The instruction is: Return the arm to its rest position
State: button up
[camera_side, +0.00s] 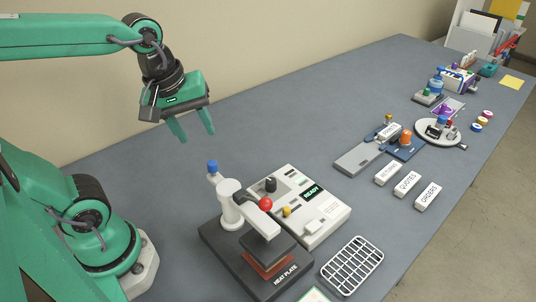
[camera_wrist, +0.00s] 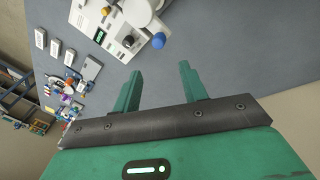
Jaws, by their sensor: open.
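My gripper (camera_side: 191,127) is raised in the air over the left end of the grey bench (camera_side: 262,125) in the side view. Its two green fingers point down, spread apart with nothing between them. In the wrist view the fingers (camera_wrist: 161,82) are also apart and empty, with bare bench top beyond them. The upper arm reaches in from the left, well above the bench. Below and to the right of my gripper stands the heat press (camera_side: 232,212), apart from it.
A white control box (camera_side: 326,222) reading READY stands beside the press. A wire rack (camera_side: 352,267) lies at the front edge. White labelled blocks (camera_side: 407,183), a grey and blue fixture (camera_side: 357,158) and a round tray (camera_side: 425,140) sit farther right. Bench behind the press is clear.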

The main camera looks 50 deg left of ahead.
jog(key=m, duration=0.3)
jog(key=s+m+t, duration=0.1)
jog(key=m, duration=0.3)
jog(key=m+t, duration=0.1)
jog(key=m, duration=0.3)
jog(key=shift+s+a, duration=0.15)
jog(key=shift+a, duration=0.2)
